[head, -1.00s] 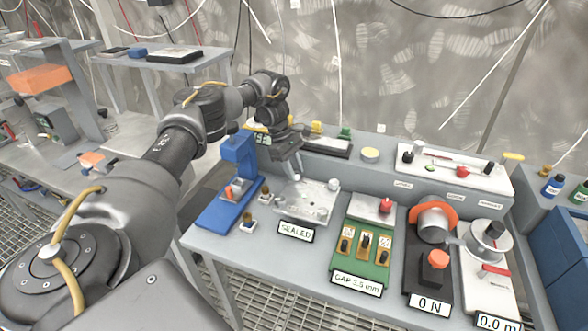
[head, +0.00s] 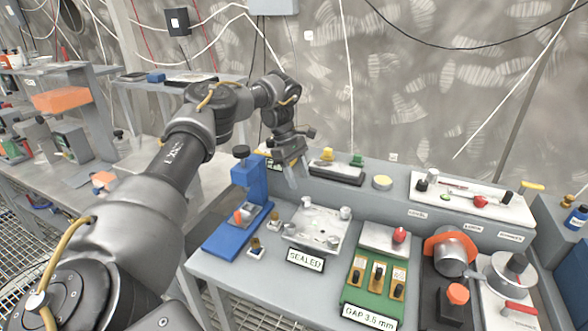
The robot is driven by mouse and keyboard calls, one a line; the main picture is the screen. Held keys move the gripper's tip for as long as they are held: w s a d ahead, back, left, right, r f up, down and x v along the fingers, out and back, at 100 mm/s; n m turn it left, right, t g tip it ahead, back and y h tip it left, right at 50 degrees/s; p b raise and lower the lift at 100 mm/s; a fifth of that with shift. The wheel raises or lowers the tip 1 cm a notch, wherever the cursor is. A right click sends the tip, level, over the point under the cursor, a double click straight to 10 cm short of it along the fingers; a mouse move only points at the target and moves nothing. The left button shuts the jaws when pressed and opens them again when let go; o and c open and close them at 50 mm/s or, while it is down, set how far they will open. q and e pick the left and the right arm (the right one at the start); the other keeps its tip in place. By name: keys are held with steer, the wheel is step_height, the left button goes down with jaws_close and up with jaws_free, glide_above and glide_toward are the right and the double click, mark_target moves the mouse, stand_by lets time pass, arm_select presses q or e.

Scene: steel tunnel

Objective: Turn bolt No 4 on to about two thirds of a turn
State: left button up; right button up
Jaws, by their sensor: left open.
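A pale metal plate (head: 318,221) lies on the grey bench behind a "SEALED" sign (head: 305,260). Several small bolt heads sit around its edges, one at the back left (head: 307,201) and one at the back right (head: 346,212). I cannot read their numbers, so I cannot tell which is bolt No 4. My left gripper (head: 297,178) points down, above and behind the plate's back left corner, beside the blue press. It is open, apart from the bolts, with nothing seen between its fingers. My right gripper is not in view.
The blue press (head: 250,185) stands left of the plate. Right of it are a green board (head: 373,287) marked "GAP 3.5 mm" and a motor-like unit with an orange collar (head: 450,250). A raised shelf behind carries yellow and green knobs and a white panel (head: 472,200).

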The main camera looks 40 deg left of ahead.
arm_select(q)
steer(key=p+v, duration=0.1)
steer(key=v, duration=0.3)
steer(key=shift+a+f, duration=0.1)
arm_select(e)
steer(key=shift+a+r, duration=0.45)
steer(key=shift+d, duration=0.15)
